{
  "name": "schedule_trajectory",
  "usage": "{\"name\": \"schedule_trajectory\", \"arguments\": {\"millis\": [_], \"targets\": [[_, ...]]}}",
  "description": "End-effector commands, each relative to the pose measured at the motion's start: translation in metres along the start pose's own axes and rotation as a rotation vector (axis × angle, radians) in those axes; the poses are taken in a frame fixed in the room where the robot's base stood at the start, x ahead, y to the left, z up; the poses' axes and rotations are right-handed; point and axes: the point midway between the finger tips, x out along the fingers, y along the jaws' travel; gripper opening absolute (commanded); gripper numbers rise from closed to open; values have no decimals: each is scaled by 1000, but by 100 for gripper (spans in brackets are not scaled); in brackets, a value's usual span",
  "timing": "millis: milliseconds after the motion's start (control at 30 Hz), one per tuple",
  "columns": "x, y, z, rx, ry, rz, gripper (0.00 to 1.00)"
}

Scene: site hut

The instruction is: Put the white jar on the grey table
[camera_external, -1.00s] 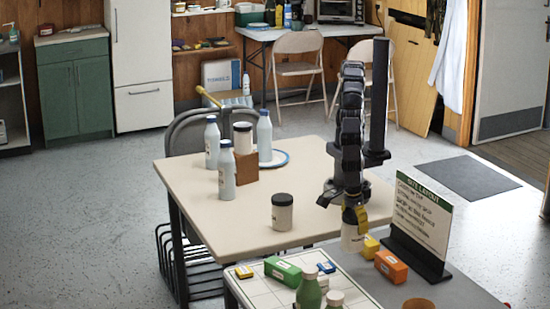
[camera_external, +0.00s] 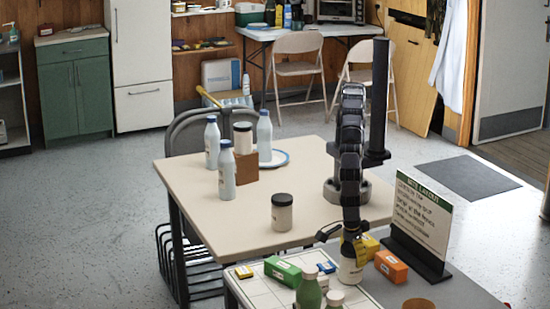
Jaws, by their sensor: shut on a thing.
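My gripper (camera_external: 352,244) points down and is shut on a white jar (camera_external: 351,271) by its upper part. The fingers hide most of the jar's top. The jar is upright over the grey table (camera_external: 448,288), left of the orange box and in front of a yellow box. I cannot tell whether its base touches the tabletop. Another white jar with a dark lid (camera_external: 282,214) stands on the beige table.
On the grey table are an orange box (camera_external: 391,266), a yellow box (camera_external: 367,246), a sign (camera_external: 421,222), a green box (camera_external: 283,270), a green bottle (camera_external: 309,291) and a gridded board (camera_external: 262,292). Several white bottles (camera_external: 227,175) stand on the beige table (camera_external: 215,213).

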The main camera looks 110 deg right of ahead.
Motion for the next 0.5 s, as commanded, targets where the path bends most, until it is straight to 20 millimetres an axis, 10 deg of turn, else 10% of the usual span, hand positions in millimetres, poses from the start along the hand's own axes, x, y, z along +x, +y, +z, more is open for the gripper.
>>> {"name": "schedule_trajectory", "arguments": {"millis": [100,500], "targets": [[0,0,0,0,0,1,100],[-9,0,0,0,-1,2,100]]}}
